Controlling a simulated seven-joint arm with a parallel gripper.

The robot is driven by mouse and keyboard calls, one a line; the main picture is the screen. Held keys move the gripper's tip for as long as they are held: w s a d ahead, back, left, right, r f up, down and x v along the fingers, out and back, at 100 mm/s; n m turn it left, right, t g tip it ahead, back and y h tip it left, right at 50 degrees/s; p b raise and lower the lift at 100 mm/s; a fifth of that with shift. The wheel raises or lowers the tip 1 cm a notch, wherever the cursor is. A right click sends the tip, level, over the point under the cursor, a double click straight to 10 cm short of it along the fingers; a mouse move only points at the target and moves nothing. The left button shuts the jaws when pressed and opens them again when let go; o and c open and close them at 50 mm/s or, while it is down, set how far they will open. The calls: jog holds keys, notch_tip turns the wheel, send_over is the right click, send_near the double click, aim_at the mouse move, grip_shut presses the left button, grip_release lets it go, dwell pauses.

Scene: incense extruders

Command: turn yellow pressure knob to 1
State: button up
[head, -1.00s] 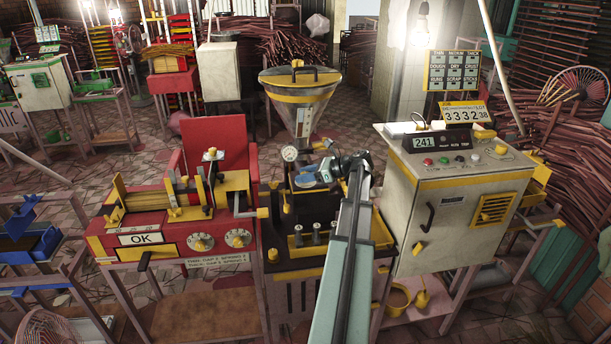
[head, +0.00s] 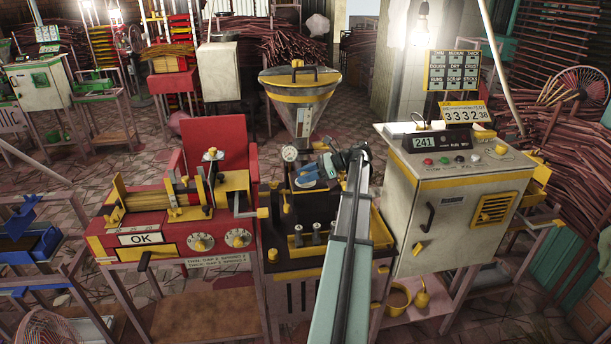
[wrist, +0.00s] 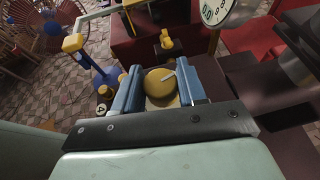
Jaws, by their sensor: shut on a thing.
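The yellow pressure knob (wrist: 158,87) shows in the wrist view as a round disc with a short white mark toward its upper right. My gripper (wrist: 157,84) has its two blue fingers on either side of the knob, shut on it. In the head view my gripper (head: 311,172) is at the black machine below the yellow-banded hopper (head: 300,95). The knob cannot be made out there, behind my gripper. A label with a 4 (wrist: 101,109) shows left of the left finger. Any other numbers around the knob are hidden or unreadable.
A round white gauge (head: 289,154) stands close to the left of my gripper; it also shows at the top of the wrist view (wrist: 215,9). The red machine with an OK sign (head: 141,239) is at left. A grey cabinet (head: 455,195) is at right.

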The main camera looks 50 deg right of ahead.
jog(key=shift+n+g+y, duration=0.9)
jog(key=shift+n+g, duration=0.2)
jog(key=shift+n, duration=0.1)
jog(key=o, duration=1)
jog(key=shift+c, duration=0.2)
jog(key=shift+a, duration=0.1)
